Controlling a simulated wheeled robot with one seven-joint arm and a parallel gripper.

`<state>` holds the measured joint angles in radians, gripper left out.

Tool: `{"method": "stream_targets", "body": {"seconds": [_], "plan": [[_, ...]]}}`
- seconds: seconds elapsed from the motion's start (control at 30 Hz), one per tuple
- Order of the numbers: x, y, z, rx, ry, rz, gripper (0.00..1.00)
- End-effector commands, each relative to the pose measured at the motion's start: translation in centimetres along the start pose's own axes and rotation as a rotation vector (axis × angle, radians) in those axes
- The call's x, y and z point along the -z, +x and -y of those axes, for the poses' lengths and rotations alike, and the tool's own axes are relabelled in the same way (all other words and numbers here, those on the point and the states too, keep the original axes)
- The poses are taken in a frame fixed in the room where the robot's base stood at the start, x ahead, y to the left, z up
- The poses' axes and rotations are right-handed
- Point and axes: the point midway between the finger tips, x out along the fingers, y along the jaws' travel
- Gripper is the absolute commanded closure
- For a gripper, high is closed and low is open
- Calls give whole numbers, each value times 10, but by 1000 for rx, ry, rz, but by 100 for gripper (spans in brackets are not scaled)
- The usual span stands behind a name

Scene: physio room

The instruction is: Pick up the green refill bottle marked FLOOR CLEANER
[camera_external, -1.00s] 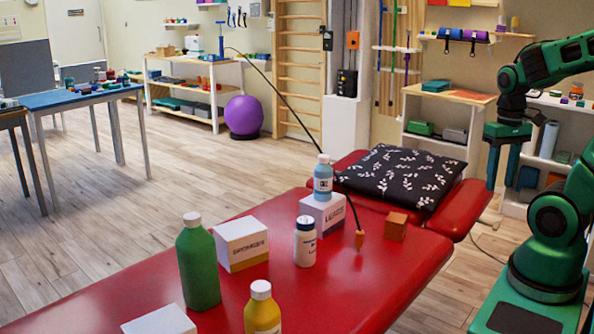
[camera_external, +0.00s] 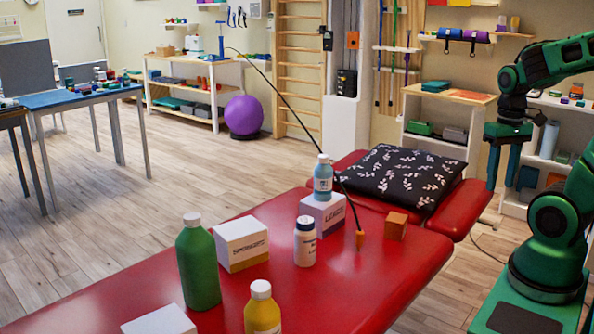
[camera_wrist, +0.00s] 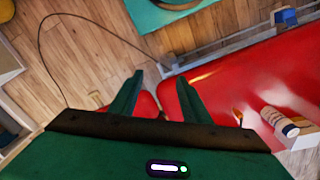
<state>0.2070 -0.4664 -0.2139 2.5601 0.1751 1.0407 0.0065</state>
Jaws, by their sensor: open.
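The green bottle (camera_external: 198,264) with a pale cap stands upright on the red treatment table (camera_external: 335,290), at the near left in the external view. Its label is not visible from this side. My gripper (camera_external: 503,168) hangs at the right, fingers pointing down, well away from the bottle and beyond the table's right edge. In the wrist view my gripper (camera_wrist: 158,88) shows two green fingers spread apart with nothing between them. The green bottle is not in the wrist view.
Around the bottle stand a yellow bottle (camera_external: 262,310), white boxes (camera_external: 241,245), a white bottle (camera_external: 305,243) and a blue bottle (camera_external: 323,180) on a box. An orange block (camera_external: 396,226), a thin dark rod (camera_external: 290,103) and a patterned cushion (camera_external: 399,178) are farther back.

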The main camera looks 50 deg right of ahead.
Motion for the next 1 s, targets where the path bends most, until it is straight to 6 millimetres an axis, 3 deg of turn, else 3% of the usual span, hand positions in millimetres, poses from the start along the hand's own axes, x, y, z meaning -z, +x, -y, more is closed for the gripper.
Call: {"method": "stream_targets", "body": {"seconds": [0.2,0.27,0.63,0.77,0.87,1.0], "plan": [[0,0,0,0,0,0,57],[0,0,0,0,0,0,49],[0,-4,-1,7,-25,-33,49],[44,-2,24,8,-122,-120,49],[93,2,63,23,-241,-231,49],[154,5,138,70,-414,-397,49]]}}
